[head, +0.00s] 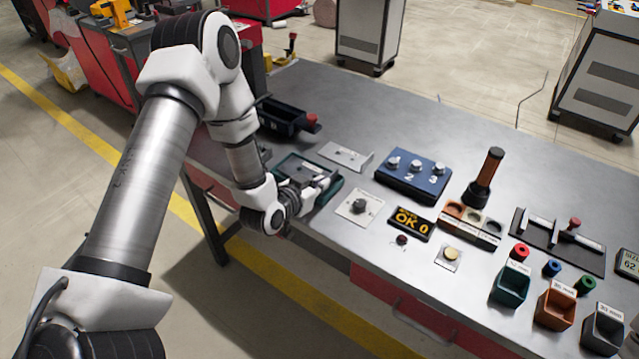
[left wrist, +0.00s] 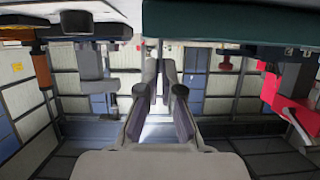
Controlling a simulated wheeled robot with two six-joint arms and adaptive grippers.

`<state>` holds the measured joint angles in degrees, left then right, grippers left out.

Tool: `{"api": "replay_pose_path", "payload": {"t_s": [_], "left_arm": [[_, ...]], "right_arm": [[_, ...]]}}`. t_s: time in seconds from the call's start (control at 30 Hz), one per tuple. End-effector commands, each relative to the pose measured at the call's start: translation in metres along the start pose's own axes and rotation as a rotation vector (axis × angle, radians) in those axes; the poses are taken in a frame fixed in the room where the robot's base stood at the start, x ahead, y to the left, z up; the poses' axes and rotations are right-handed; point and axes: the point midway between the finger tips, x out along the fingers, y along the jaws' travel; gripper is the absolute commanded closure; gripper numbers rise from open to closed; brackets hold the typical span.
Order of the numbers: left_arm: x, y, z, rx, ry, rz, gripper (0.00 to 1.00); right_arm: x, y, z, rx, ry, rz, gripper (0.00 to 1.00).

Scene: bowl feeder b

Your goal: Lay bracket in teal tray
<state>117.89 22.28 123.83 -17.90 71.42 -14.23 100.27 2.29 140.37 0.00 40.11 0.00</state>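The dark teal tray (head: 281,167) lies near the left end of the metal table. A flat grey piece (head: 318,168) shows at its far side; I cannot tell whether this is the bracket. My right gripper is out of view.
A black tray (head: 283,118) stands behind the teal tray. Coloured bins (head: 555,308) line the near right edge.

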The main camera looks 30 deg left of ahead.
Motion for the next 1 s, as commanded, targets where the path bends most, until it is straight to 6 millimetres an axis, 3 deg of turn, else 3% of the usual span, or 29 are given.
{"api": "replay_pose_path", "payload": {"t_s": [1.0], "left_arm": [[0.008,0.000,0.019,0.001,0.002,0.000,1.00]], "right_arm": [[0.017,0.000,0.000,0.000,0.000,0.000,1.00]]}}
